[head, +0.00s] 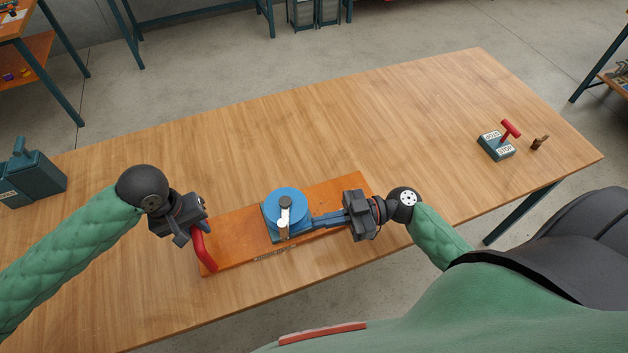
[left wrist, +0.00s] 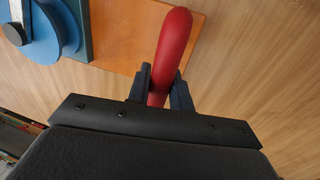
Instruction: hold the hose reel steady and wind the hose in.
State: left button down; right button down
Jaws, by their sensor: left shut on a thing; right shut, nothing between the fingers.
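The hose reel is a blue drum (head: 298,203) on an orange base board (head: 232,240) on the table. A pale crank arm with a knob (head: 283,228) lies across the drum's top, and part of it shows in the left wrist view. A red handle (left wrist: 174,45) stands at the board's left end. My left gripper (left wrist: 160,88) is shut on this handle. My right gripper (head: 314,221) is shut and empty, its fingers pointing left over the board, with tips close to the drum's right side. I cannot tell whether they touch it. No hose can be made out clearly.
A grey-green block with a red lever (head: 496,146) and a small brown piece (head: 540,143) sit at the table's right. A dark teal case (head: 33,180) stands at the left. The wooden table (head: 250,130) is clear behind the board.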

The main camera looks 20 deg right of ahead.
aim_at(286, 231)
jog(key=shift+w+a, duration=0.2)
jog(key=shift+a, duration=1.1)
jog(key=shift+w+a, duration=0.2)
jog(key=shift+a, duration=1.1)
jog(key=shift+a, duration=0.1)
jog(key=a+m+t, duration=0.1)
jog(key=t, duration=0.1)
jog(key=a+m+t+h, duration=0.1)
jog(key=t, duration=0.1)
jog(key=a+m+t+h, duration=0.1)
jog(key=m+t, duration=0.1)
jog(key=shift+w+a, duration=0.1)
jog(key=shift+a, duration=0.15)
jog(key=x, duration=0.2)
jog(key=shift+a, duration=0.4)
pick_arm(q)
jog(key=shift+s+d, duration=0.2)
jog(key=shift+d, duration=0.1)
pick_arm(e)
jog(key=shift+a, duration=0.2)
pick_arm(q)
jog(key=shift+w+a, duration=0.25)
jog(key=shift+a, duration=0.1)
pick_arm(e)
jog(key=s+d, duration=0.9)
jog(key=s, duration=0.1)
jog(key=shift+s+d, duration=0.2)
jog(key=shift+d, duration=0.05)
